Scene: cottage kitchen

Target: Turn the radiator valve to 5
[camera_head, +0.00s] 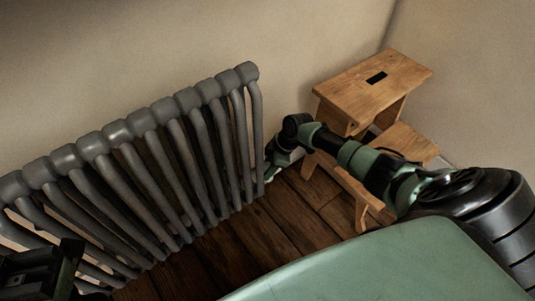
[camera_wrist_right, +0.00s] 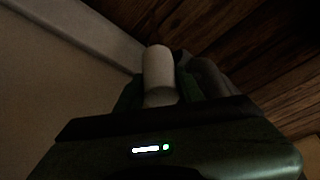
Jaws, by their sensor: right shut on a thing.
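The grey ribbed radiator (camera_head: 120,130) stands along the wall in the head view. The white, rounded valve knob (camera_wrist_right: 158,68) shows in the right wrist view, between the fingers of my right gripper (camera_wrist_right: 158,92). That gripper is shut on the knob. In the head view my right gripper (camera_head: 270,172) is low beside the radiator's right end, and I cannot make out the knob clearly there. The number the knob is set to is not readable. My left gripper (camera_head: 42,272) is dark and partly cut off at the lower left, in front of the radiator.
A wooden step stool (camera_head: 370,85) stands right of the radiator, behind my right arm. Bare wooden floor (camera_head: 262,232) lies in front of the radiator. A pale skirting board (camera_wrist_right: 95,32) runs along the wall near the knob.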

